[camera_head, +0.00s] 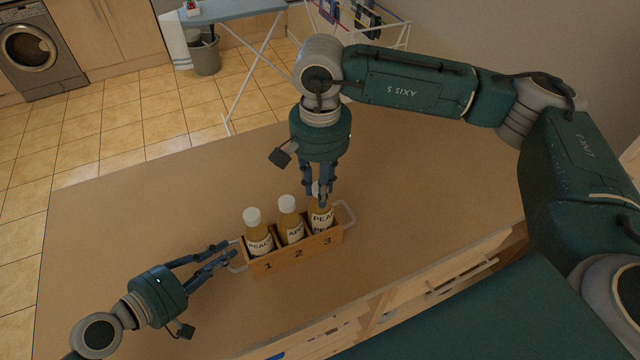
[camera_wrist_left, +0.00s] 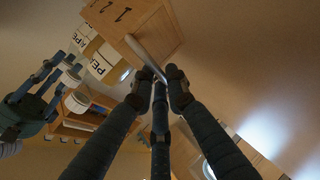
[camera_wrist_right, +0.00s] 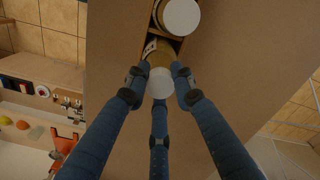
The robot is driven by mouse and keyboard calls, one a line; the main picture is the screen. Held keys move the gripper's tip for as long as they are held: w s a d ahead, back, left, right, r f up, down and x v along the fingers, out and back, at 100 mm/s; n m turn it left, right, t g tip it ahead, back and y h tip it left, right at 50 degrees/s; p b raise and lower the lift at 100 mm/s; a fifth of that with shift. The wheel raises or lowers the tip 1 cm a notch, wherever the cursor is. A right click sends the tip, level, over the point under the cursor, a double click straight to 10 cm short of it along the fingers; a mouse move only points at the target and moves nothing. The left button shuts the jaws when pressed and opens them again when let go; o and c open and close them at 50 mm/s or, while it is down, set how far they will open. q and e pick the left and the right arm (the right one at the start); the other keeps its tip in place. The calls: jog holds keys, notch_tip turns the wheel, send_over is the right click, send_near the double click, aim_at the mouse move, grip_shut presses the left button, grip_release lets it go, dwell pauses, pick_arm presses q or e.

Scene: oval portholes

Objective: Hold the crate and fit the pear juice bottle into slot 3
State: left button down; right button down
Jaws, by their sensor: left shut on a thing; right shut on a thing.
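The wooden crate (camera_head: 285,257) stands on the table with slots numbered 1, 2 and 3. My left gripper (camera_head: 232,251) is shut on the crate's left handle (camera_head: 238,266); the grey handle (camera_wrist_left: 146,56) also shows between its fingers in the left wrist view. The pear juice bottle (camera_head: 320,222) is upright in slot 3, its lower part hidden by the crate wall. I cannot tell whether it touches the slot's floor. My right gripper (camera_head: 321,197) points down and is shut on this bottle near its white cap (camera_wrist_right: 161,84).
A peach bottle (camera_head: 258,240) stands in slot 1 and another juice bottle (camera_head: 289,226) in slot 2, close to my right fingers. The crate's right handle (camera_head: 349,215) is free. The brown table (camera_head: 130,220) is otherwise clear around the crate.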

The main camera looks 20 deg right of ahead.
pick_arm(q)
jog(key=shift+s+f, duration=0.2)
pick_arm(e)
jog(key=shift+f, duration=0.2)
jog(key=c, duration=1.4)
grip_release()
notch_tip(320, 180, up, 12)
pick_arm(q)
jog(key=c, duration=1.6)
grip_release()
jog(key=shift+c, duration=0.2)
jog(key=shift+w+r, duration=0.1)
